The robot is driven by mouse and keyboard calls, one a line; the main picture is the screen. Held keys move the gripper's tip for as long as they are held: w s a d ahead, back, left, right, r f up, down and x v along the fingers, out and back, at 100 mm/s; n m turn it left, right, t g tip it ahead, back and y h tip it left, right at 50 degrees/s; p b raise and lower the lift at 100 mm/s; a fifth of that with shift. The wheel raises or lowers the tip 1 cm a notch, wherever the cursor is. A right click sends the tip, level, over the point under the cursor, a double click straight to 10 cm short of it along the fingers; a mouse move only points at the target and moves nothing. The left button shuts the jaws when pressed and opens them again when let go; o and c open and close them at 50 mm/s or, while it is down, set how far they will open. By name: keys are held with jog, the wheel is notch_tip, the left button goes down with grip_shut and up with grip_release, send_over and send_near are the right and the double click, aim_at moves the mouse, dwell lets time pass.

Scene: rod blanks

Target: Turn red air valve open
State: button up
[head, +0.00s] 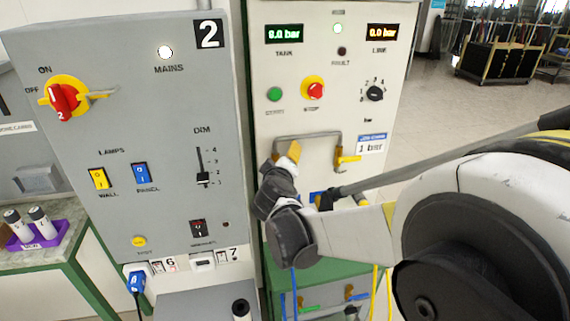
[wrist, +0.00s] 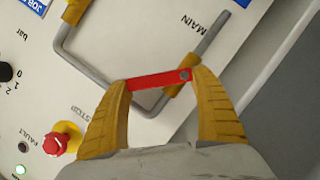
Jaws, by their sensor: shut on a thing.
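The red valve handle (wrist: 155,80) shows in the wrist view as a short flat lever with a pivot screw at its right end. It sits on a yellow valve body (wrist: 174,100) on a grey pipe and lies across that pipe at a slant. My gripper (wrist: 161,80) has its two yellow fingers on either end of the lever and is shut on it. In the head view my gripper (head: 290,152) reaches to the left end of the pipe on the panel, and it hides the red handle.
The grey pipe (head: 308,136) leads right to a yellow-handled valve (head: 347,158) close by. A red stop button (head: 314,89) and black knob (head: 375,93) are above. The line display (head: 382,34) reads 0.0 bar. A grey mains cabinet (head: 120,120) stands left.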

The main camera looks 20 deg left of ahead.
jog(key=n, duration=0.1)
jog(key=a+n+t+b, duration=0.1)
jog(key=shift+s+n+t+h, duration=0.3)
jog(key=shift+n+h, duration=0.1)
jog(key=shift+s+a+r+n+t+b, duration=0.1)
jog(key=shift+s+a+n+t+b, duration=0.2)
jog(key=shift+n+b, duration=0.35)
jog(key=shift+w+a+n+t+b, duration=0.1)
jog(key=shift+n+t+b, duration=0.3)
jog(key=shift+n, duration=0.45)
jog(key=o, duration=1.4)
jog(key=shift+s, duration=0.1)
jog(key=shift+o, duration=0.2)
jog(key=s+d, duration=0.2)
jog(key=s, duration=0.9)
jog(key=shift+s+r, duration=0.35)
jog(key=shift+s, duration=0.05)
jog(key=shift+c, duration=0.3)
